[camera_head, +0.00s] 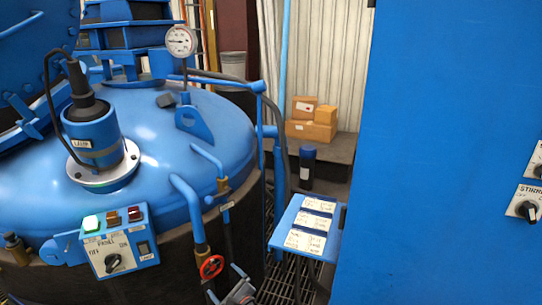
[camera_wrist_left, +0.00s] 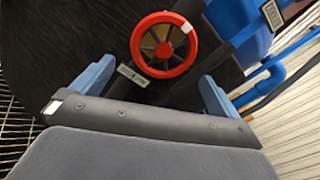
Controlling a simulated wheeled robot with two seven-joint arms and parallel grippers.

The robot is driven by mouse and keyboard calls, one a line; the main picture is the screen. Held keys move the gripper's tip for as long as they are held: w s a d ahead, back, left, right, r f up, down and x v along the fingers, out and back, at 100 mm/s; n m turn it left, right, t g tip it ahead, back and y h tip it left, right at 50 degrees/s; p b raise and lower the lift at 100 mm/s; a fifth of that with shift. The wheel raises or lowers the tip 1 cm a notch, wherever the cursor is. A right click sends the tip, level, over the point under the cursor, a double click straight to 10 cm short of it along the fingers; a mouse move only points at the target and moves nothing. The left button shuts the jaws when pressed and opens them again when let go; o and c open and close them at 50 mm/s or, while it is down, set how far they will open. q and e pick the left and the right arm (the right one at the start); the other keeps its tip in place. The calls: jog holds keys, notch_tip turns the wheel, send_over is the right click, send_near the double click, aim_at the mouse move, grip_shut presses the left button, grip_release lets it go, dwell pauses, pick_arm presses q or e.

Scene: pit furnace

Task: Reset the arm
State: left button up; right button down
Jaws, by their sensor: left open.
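My left gripper (camera_head: 226,283) is at the bottom of the head view, just below and to the right of a red valve wheel (camera_head: 211,267). In the left wrist view my left gripper (camera_wrist_left: 158,84) has its two blue-grey fingers spread wide with nothing between them. The red spoked wheel (camera_wrist_left: 164,45) shows beyond the fingertips there, apart from them. The rest of the left arm is mostly out of the head view. My right gripper is not in either view.
A blue furnace lid (camera_head: 160,130) with pipes and a gauge (camera_head: 180,41) fills the left. A control box (camera_head: 120,245) is at its front. A small blue stand with labels (camera_head: 305,228) is right of the wheel. A tall blue cabinet (camera_head: 440,150) blocks the right.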

pick_arm(q)
jog(key=s+d+f+n+g+h, duration=0.4)
jog(key=s+f+n+g+h, duration=0.6)
jog(key=s+n, duration=0.8)
jog(key=s+a+f+n+g+h, duration=0.1)
jog(key=s+f, duration=0.5)
jog(key=s, duration=0.7)
jog(key=s+a+f+h, duration=0.2)
jog(key=s+f, duration=0.5)
jog(key=s, duration=0.5)
jog(key=shift+s+n+g, duration=0.4)
